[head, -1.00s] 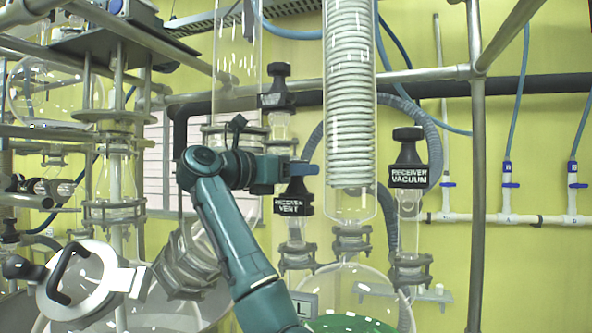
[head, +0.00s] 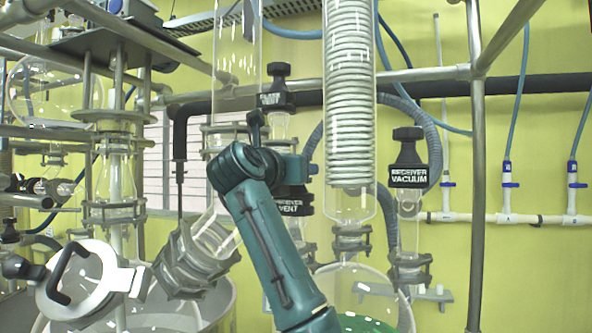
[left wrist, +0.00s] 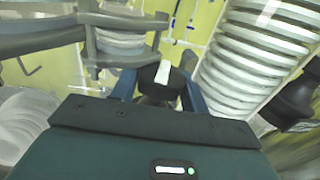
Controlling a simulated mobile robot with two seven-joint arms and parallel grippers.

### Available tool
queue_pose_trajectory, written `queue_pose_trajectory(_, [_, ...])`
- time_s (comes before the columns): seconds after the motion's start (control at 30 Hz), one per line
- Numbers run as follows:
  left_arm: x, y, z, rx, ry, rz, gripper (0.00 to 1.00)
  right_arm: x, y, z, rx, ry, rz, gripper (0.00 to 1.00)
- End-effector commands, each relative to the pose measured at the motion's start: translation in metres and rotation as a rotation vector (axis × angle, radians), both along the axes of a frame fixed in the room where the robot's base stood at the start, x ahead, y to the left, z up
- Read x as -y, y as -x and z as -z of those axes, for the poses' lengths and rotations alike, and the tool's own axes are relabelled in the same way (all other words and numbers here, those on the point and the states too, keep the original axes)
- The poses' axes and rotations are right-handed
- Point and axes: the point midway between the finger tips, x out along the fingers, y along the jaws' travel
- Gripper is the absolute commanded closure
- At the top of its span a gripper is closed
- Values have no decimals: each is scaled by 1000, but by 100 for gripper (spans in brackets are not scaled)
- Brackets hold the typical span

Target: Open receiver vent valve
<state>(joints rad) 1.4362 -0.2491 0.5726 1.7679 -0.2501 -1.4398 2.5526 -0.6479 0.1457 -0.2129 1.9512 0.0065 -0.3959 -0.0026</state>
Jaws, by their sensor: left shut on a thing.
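The receiver vent valve (head: 297,204) has a black knob with a white-lettered label, partly hidden behind my left arm in the head view. Only the end of its lettering shows. My left gripper (head: 301,169) is at the top of this valve. In the left wrist view my left gripper (left wrist: 159,86) has its two blue fingers on either side of a black knob (left wrist: 152,74) with a white mark, and it is shut on it. My right gripper is not in view.
The receiver vacuum valve (head: 408,176) stands to the right, past the coiled glass condenser (head: 349,100). Another black-knobbed valve (head: 277,88) is just above. A round glass vessel (head: 352,285) sits below. A metal post (head: 476,200) stands further right.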

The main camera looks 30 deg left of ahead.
Motion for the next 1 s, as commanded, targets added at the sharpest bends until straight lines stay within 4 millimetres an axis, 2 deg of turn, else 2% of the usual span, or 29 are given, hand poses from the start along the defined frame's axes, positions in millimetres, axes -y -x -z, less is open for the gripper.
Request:
queue_pose_trajectory(0.5, [1,0,-1,2,-3,-387,78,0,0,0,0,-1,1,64])
queue_pose_trajectory(1.0, [1,0,-1,3,0,-492,78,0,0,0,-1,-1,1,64])
